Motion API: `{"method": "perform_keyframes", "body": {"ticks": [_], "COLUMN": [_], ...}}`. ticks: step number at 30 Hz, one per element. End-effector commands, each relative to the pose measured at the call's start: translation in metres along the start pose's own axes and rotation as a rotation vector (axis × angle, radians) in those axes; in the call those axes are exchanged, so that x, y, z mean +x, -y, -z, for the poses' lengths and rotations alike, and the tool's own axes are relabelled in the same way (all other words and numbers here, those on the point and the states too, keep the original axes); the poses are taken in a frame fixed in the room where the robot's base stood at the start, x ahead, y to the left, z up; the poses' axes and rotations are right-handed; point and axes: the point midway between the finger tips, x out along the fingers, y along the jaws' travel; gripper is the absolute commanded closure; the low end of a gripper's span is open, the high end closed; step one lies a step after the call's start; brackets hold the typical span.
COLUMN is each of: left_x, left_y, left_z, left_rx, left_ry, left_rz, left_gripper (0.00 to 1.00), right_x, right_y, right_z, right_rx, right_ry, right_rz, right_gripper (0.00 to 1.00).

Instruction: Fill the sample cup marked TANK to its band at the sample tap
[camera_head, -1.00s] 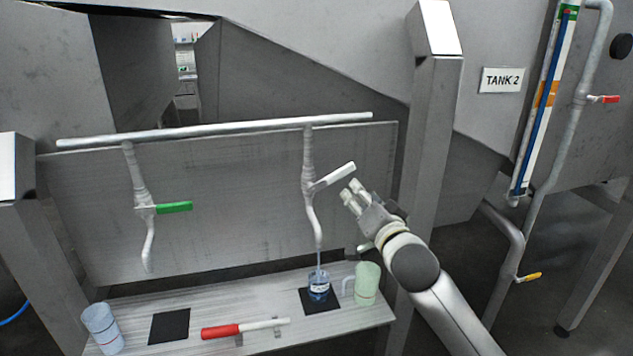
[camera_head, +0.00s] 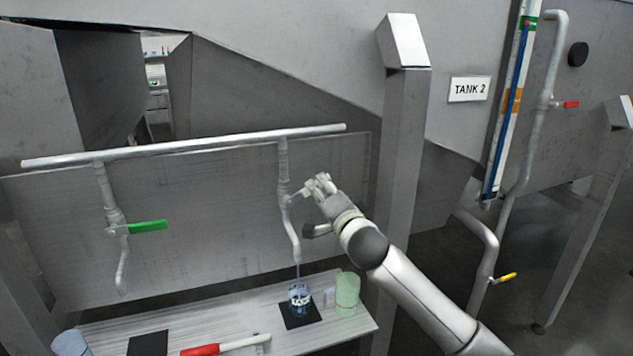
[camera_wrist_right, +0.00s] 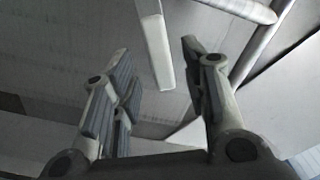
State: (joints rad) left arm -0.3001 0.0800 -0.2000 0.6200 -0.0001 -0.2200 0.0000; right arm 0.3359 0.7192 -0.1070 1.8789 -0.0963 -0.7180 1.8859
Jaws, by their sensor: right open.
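The sample cup (camera_head: 299,298) stands upright on a black mat under the right-hand tap (camera_head: 287,200), with water in it. A thin stream (camera_head: 298,269) runs from the spout into the cup. Its marking and band are too small to read. My right gripper (camera_head: 318,188) is at this tap's handle and hides most of it. In the right wrist view the white handle (camera_wrist_right: 157,52) lies between the spread fingers (camera_wrist_right: 158,85), with a gap on both sides. My left gripper is in no view.
A tap with a green handle (camera_head: 148,226) hangs at left over another black mat (camera_head: 148,343). A post (camera_head: 401,180) rises behind my arm.

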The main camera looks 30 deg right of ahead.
Motion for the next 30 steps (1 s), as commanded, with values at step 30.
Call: {"method": "perform_keyframes", "body": {"ticks": [30], "left_x": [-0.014], "left_y": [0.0], "left_z": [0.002], "left_rx": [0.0], "left_ry": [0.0], "left_rz": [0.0], "left_gripper": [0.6], "right_x": [0.043], "right_y": [0.0], "right_z": [-0.001], "right_rx": [0.0], "right_ry": [0.001], "right_rz": [0.0], "right_gripper": [0.87]}}
